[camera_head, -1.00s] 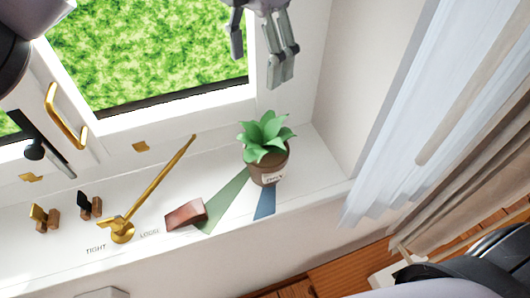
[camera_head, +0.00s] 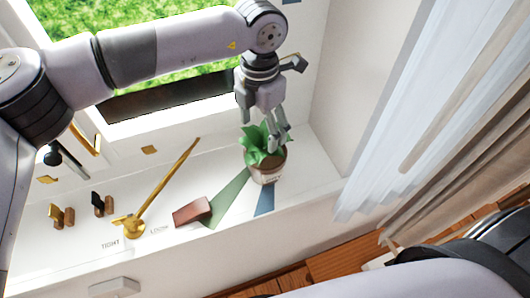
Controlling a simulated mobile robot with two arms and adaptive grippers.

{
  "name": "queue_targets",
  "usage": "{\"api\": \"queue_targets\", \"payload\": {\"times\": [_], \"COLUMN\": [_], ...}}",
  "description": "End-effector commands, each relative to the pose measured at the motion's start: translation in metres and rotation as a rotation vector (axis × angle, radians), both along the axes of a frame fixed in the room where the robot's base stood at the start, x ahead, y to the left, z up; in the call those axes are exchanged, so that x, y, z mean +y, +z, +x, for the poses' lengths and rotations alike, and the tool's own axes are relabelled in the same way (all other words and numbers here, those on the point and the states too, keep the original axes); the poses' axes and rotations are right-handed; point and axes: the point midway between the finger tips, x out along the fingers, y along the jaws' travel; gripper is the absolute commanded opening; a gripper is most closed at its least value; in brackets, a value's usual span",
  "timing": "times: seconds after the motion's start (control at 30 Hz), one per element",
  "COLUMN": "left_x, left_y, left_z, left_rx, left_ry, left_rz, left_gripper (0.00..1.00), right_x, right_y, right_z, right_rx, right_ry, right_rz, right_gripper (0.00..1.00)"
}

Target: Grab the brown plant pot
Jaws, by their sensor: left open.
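The brown plant pot (camera_head: 267,173) stands upright on the white window sill, at its right end, with a pale label on its front. A green leafy plant (camera_head: 257,150) grows out of it. My left gripper (camera_head: 277,146) is open and points down over the plant. Its fingers overlap the leaves in the picture, and they hide part of the plant and the pot's rim. I cannot tell whether they touch it. My right gripper is not in view.
A reddish-brown block (camera_head: 192,211) lies on the sill (camera_head: 228,229) left of the pot. A brass lever (camera_head: 160,188) rises further left, beside small brass-and-wood pieces (camera_head: 62,215). White and beige curtains (camera_head: 432,110) hang at right. The window (camera_head: 160,100) stands behind.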

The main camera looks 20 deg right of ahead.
Motion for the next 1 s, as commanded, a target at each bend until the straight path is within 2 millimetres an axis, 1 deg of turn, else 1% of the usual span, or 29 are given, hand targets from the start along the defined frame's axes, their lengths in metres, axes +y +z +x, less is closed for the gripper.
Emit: {"api": "queue_targets", "payload": {"times": [0.07,0.23,0.27,0.6,1.0], "left_x": [0.000,0.000,0.000,0.000,0.000], "left_y": [-0.002,-0.003,-0.003,-0.002,-0.002], "left_z": [0.000,0.000,0.000,0.000,0.000], "left_rx": [0.000,-0.001,-0.001,-0.001,-0.001], "left_ry": [0.000,0.000,0.000,0.001,0.001], "left_rz": [0.000,0.000,0.000,0.000,0.000], "left_gripper": [0.69,0.69,0.68,0.45,0.19], "right_x": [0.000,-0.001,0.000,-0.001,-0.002], "right_y": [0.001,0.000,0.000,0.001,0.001], "right_z": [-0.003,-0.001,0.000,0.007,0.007], "right_rx": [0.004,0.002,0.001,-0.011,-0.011], "right_ry": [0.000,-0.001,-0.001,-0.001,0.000], "right_rz": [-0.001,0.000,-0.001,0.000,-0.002], "right_gripper": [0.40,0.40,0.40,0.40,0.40]}}
